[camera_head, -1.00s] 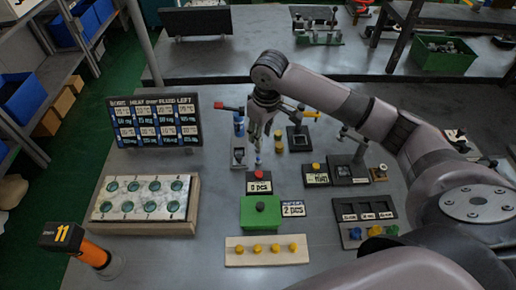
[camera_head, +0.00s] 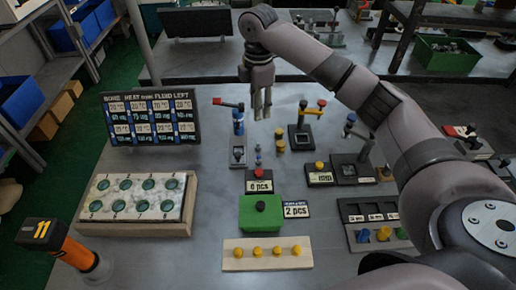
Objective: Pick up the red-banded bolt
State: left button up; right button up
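I cannot make out a red band on any bolt at this size. A small blue-grey bolt-like piece (camera_head: 258,155) stands upright behind the red-topped counter block (camera_head: 259,181). My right gripper (camera_head: 262,112) points down in the air above the middle of the table, behind and above that piece and apart from it. Its two fingers look close together, and I cannot tell whether anything is between them. My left gripper is not in view.
A red-handled blue valve (camera_head: 238,122) stands left of my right gripper, and a yellow-handled valve (camera_head: 301,130) stands to its right. A green block (camera_head: 250,222) and a wooden strip with yellow pegs (camera_head: 235,257) lie in front. A tray with round green spots (camera_head: 185,222) is at left.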

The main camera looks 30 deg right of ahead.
jog(key=p, duration=0.1)
send_over(258, 144)
jog(key=f, duration=1)
jog(key=shift+s, duration=0.3)
jog(key=shift+w+f+p, duration=0.2)
jog(key=shift+f+p, duration=0.1)
jog(key=shift+f, duration=1.05)
jog(key=shift+w+f+p, duration=0.15)
jog(key=shift+f+p, duration=0.15)
jog(key=shift+f, duration=1)
jog(key=shift+c, duration=0.5)
grip_shut()
